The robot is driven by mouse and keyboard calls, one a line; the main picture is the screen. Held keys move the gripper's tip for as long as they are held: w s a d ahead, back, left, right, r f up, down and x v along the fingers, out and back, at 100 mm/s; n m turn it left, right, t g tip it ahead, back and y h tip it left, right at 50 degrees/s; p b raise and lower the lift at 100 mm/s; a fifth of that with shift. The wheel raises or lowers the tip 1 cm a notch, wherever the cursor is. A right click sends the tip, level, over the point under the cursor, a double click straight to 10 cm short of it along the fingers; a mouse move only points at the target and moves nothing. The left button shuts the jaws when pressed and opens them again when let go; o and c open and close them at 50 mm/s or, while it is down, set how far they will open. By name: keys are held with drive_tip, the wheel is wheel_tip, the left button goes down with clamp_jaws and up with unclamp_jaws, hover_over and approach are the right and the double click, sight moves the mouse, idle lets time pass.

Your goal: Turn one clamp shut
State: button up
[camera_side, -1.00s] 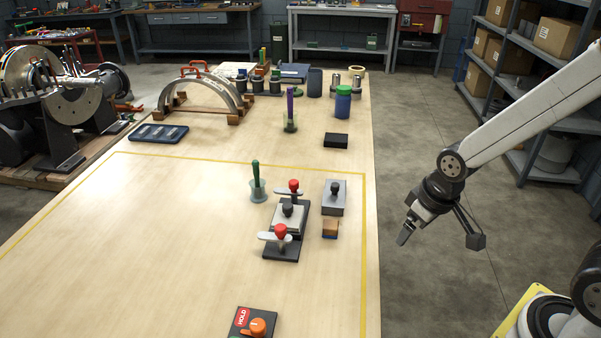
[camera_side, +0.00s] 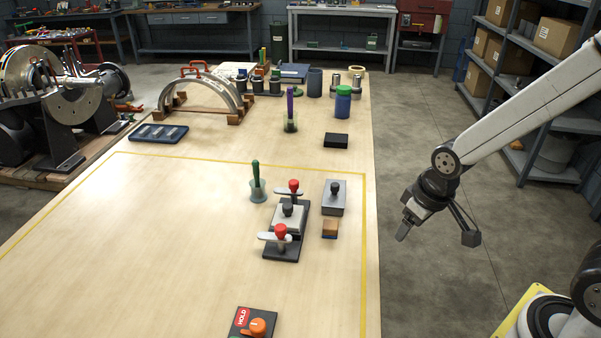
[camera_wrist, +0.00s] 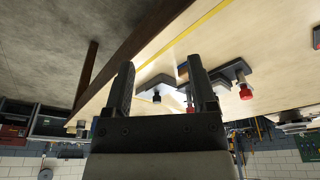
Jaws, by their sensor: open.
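The casing fixture (camera_side: 284,247) stands on the table inside the yellow line, with a light casing block with a black knob (camera_side: 288,211) on its dark base. Two clamps with red knobs and pale bars sit on it: the far clamp (camera_side: 294,187) and the near clamp (camera_side: 280,232). Both bars lie roughly crosswise in the side view; I cannot tell if either is shut. My gripper (camera_side: 404,232) is off the table's right edge, apart from the fixture. In the wrist view my gripper (camera_wrist: 163,85) is open and empty, with a red knob (camera_wrist: 246,92) beyond it.
Right of the fixture are a grey block with a black knob (camera_side: 334,199) and a wood-and-blue block (camera_side: 330,229). A green-handled tool in a cup (camera_side: 257,185) stands left. A HOLD switch box (camera_side: 254,323) is at the front. The table's left middle is clear.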

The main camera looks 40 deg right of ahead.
drive_tip(key=w+a+r+n+g, duration=0.1)
drive_tip(key=w+a+r+n, duration=0.2)
drive_tip(key=w+a+n, duration=0.7)
drive_tip(key=r+n+g, duration=0.1)
drive_tip(key=n, duration=0.2)
hover_over(280, 227)
drive_tip(key=d, duration=0.1)
drive_tip(key=shift+s+d, duration=0.1)
drive_tip(key=shift+s, duration=0.15)
drive_tip(key=shift+w+a+n+g, duration=0.3)
drive_tip(key=shift+a+n, duration=0.1)
drive_tip(key=shift+a, duration=0.15)
drive_tip(key=shift+f, duration=3.85)
clamp_jaws()
